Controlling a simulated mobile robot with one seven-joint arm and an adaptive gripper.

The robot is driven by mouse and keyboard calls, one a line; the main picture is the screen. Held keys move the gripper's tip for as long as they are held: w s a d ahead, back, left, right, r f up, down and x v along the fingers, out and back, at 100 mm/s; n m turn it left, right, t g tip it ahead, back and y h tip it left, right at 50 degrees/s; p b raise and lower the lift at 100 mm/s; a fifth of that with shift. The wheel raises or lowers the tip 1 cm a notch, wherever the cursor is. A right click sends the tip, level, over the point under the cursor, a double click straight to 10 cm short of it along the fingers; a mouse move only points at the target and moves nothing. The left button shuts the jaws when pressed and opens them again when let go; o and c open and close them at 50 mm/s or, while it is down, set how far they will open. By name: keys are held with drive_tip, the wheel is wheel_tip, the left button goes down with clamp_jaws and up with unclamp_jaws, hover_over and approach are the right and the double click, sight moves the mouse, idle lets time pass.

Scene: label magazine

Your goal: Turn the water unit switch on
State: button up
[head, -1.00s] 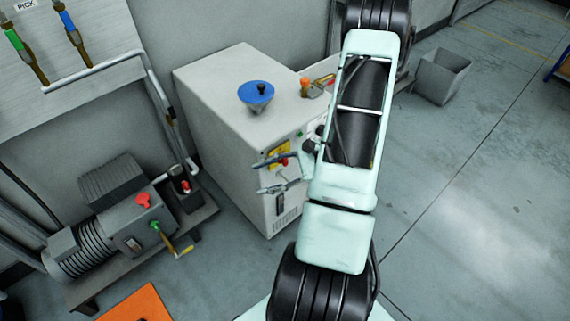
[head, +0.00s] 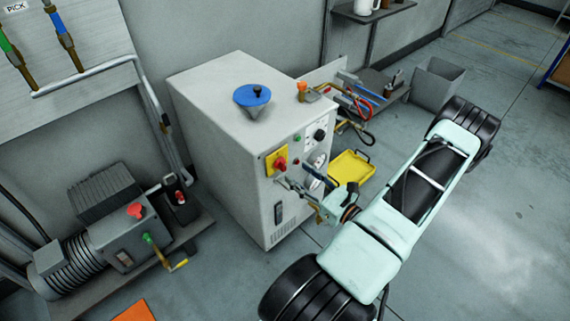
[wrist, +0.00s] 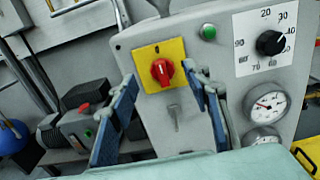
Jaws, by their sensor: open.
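The water unit (head: 215,125) is a pale grey cabinet with a blue funnel on top. On its front panel is a red rotary switch (head: 281,163) on a yellow plate (head: 270,158). In the wrist view the red switch (wrist: 162,71) shows face-on, its handle looking roughly upright. My gripper (head: 304,181) is open and empty in front of the panel. In the wrist view my gripper (wrist: 160,105) has its blue-padded fingers to the lower left and right of the switch. The fingers look apart from it; exact depth is hard to tell.
The panel also has a green button (wrist: 208,32), a black dial (wrist: 271,42) and gauges (wrist: 265,105). A yellow tray (head: 352,166) and a tool bench stand behind at right. A pump (head: 105,235) with valves stands at left. Floor at right is clear.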

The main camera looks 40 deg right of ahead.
sight(285, 163)
drive_tip(key=w, duration=0.7)
drive_tip(key=shift+a, duration=0.3)
drive_tip(key=c, duration=1.1)
drive_tip(key=shift+c, duration=0.2)
